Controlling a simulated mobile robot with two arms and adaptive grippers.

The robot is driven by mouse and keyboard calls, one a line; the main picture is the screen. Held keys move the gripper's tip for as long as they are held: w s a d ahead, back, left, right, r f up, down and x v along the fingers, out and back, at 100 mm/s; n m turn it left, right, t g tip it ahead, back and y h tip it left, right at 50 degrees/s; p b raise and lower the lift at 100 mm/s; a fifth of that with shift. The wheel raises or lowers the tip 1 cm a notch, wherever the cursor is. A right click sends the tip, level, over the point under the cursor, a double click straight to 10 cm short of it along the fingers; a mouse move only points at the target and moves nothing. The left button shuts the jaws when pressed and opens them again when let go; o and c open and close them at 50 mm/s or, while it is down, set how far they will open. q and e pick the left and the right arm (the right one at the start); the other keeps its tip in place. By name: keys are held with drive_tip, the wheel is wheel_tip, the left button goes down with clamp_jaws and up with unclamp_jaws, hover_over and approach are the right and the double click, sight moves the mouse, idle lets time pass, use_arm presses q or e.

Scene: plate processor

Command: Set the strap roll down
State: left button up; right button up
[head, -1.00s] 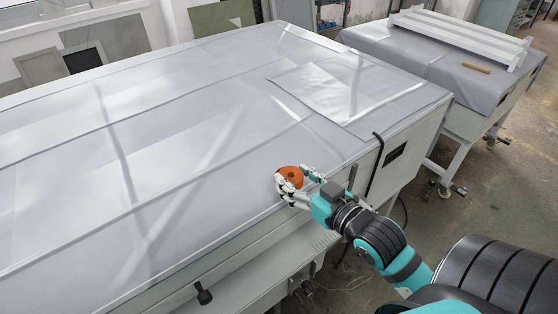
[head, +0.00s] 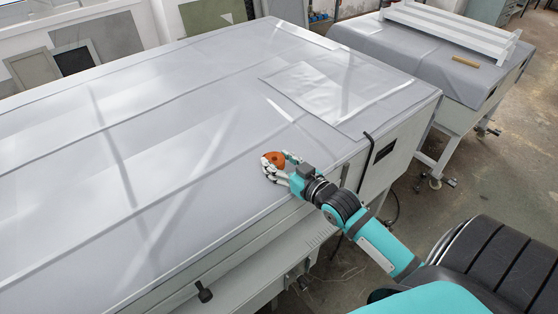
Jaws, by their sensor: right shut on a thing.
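The strap roll (head: 274,159) is a small orange roll in the head view, near the front right edge of the large grey covered table (head: 150,120). My right gripper (head: 277,166) is shut on it, with pale fingers around its near side. The roll is at or just above the table top; I cannot tell whether it touches. The fingers hide part of the roll. My left gripper is not in view.
A flat silvery sheet (head: 340,90) lies on the table beyond the gripper. A black hooked rod (head: 366,160) stands at the table's right edge. A second covered table (head: 425,60) bears a white rack (head: 450,28) and a wooden stick (head: 466,62). The table's left part is clear.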

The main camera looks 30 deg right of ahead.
drive_tip(key=shift+f, duration=0.1)
drive_tip(key=o, duration=1.2)
drive_tip(key=shift+s+d+r+b, duration=0.15)
drive_tip(key=shift+s+r+b, duration=0.25)
drive_tip(key=shift+s, duration=1.55)
drive_tip(key=shift+s+d+r+b, duration=0.2)
drive_tip(key=shift+s+b, duration=0.35)
drive_tip(key=shift+s, duration=1.45)
drive_tip(key=shift+s+d+r+b, duration=0.1)
drive_tip(key=shift+s+r+b, duration=0.35)
drive_tip(key=shift+s, duration=1.5)
